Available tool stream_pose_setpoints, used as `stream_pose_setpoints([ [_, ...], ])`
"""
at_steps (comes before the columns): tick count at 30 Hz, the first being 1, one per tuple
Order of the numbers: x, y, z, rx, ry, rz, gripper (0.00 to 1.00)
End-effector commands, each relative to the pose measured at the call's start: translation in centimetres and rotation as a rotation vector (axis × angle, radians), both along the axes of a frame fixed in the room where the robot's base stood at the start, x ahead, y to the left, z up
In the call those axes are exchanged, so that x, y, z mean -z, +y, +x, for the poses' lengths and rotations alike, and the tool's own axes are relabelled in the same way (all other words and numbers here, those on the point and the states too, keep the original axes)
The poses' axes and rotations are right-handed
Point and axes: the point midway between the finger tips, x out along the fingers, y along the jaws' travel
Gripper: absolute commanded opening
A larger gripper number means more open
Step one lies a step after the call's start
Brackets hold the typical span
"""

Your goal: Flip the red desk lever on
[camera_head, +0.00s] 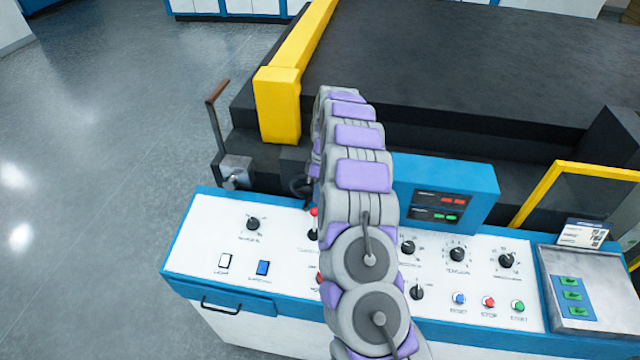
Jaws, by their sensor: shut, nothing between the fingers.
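The white desk panel (200,240) with blue edges crosses the lower picture. A small red-tipped lever (314,212) stands on it, just left of my arm, partly hidden. Another red-tipped control (319,278) peeks out lower down, also mostly covered, so I cannot tell its shape or which is the desk lever. My arm rises through the middle and folds over. A dark curved part just left of it, above the upper red tip, looks like my gripper (302,187). It appears shut and empty; most of it is hidden, and contact cannot be told.
A tall lever with a brownish-red handle (216,91) stands behind the desk's left end. Black knobs (457,254) and small buttons (489,301) lie right of my arm. A blue display box (480,195) and a yellow-and-black machine (278,105) stand behind. Left floor is clear.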

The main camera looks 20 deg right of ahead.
Motion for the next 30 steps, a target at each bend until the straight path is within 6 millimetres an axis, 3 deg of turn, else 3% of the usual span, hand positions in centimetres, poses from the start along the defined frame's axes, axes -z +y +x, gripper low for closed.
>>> stream_pose_setpoints([
  [30, 0.35, 0.50, -0.67, 0.000, -0.045, -0.029, 0.00],
])
